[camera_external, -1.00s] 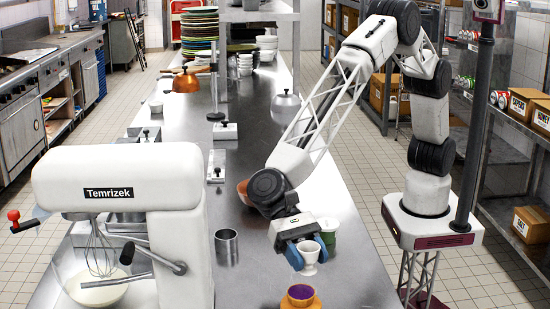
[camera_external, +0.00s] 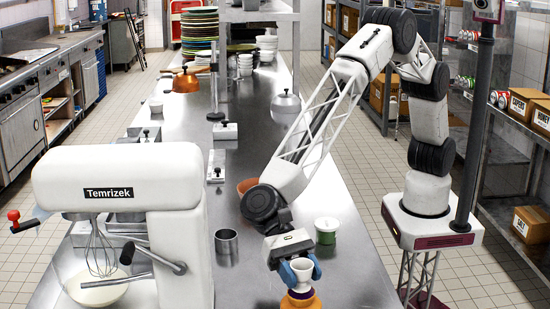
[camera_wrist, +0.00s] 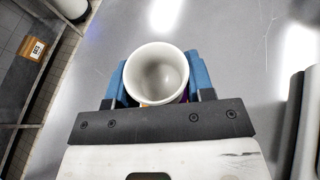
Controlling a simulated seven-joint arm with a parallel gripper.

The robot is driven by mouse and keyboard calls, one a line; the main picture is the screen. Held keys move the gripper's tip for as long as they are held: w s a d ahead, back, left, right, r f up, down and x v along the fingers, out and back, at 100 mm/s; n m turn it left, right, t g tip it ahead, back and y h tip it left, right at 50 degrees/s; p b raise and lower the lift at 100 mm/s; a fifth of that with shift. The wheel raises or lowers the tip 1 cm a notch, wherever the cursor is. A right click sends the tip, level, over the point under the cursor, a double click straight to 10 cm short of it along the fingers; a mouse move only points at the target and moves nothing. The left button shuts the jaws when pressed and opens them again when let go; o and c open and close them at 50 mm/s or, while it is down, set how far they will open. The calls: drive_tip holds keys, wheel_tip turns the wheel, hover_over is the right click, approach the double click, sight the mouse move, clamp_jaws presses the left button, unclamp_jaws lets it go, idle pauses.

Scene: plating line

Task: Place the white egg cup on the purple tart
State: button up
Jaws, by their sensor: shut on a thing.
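The white egg cup (camera_external: 302,271) is upright between the blue fingers of my gripper (camera_external: 300,272), which is shut on it. In the wrist view the cup (camera_wrist: 157,75) shows its round open rim between the blue fingertips of my gripper (camera_wrist: 158,82). The purple tart (camera_external: 299,294) is in an orange case (camera_external: 300,303) directly below the cup at the front of the steel table. The cup's foot is at the tart's top; I cannot tell whether they touch. In the wrist view the cup hides most of the tart.
A green-and-white tub (camera_external: 326,231) stands behind and right of my gripper. A metal cup (camera_external: 227,246) stands to the left, beside the large white mixer (camera_external: 180,240). An orange bowl (camera_external: 247,187) sits further back. The table at front right is clear.

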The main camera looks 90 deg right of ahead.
drive_tip(key=shift+f, duration=0.4)
drive_tip(key=shift+f, duration=0.2)
drive_tip(key=o, duration=0.9)
drive_tip(key=shift+r, duration=0.2)
drive_tip(key=v, duration=1.2)
drive_tip(key=shift+d, duration=0.1)
